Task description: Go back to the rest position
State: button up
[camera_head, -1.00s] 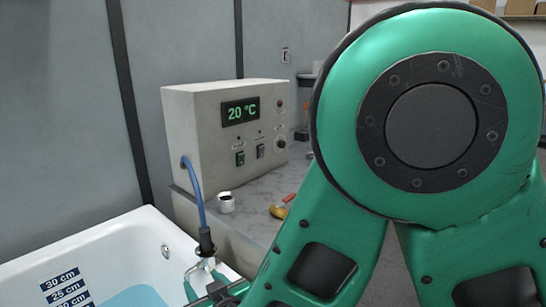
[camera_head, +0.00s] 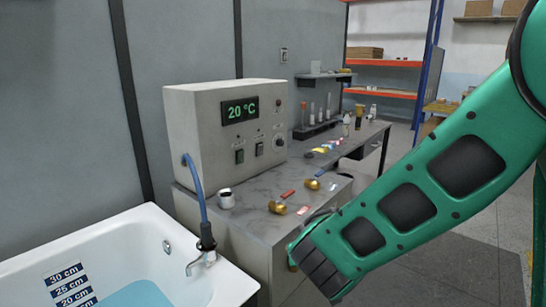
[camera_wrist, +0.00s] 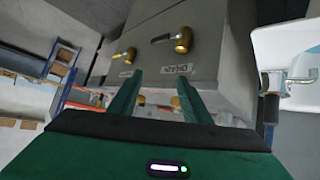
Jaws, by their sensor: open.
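My green gripper (camera_wrist: 158,76) is open in the wrist view, with its two fingers apart and nothing visible between them. The fingers are mostly hidden there by the arm's end.
A white bathtub (camera_head: 215,285) with a faucet (camera_head: 200,262) stands at left. A control box (camera_head: 195,125) reading 20 °C is on the counter, near a small white cup (camera_head: 226,199) and several small items. Orange shelving (camera_head: 385,63) stands behind. Floor (camera_head: 420,280) shows free at right.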

jog(key=s+d+r+m+g+h, duration=0.1)
jog(key=s+d+m+g+h, duration=0.2)
jog(key=d, duration=0.9)
jog(key=s+d+m+g, duration=0.2)
jog(key=s+d, duration=0.3)
jog(key=d, duration=0.6)
jog(key=s+d+r+g+y, duration=0.1)
jog(key=s+d, duration=0.1)
jog(key=s, duration=0.5)
jog(key=s+d+r+m+g+y, duration=0.1)
jog(key=s+d+g, duration=0.1)
jog(key=s, duration=0.6)
jog(key=s+d+r+m+g+y, duration=0.1)
jog(key=s+d+g+y, duration=0.1)
jog(key=s, duration=0.5)
jog(key=shift+s+d+r, duration=0.2)
jog(key=shift+d+r, duration=0.1)
jog(key=shift+d, duration=0.35)
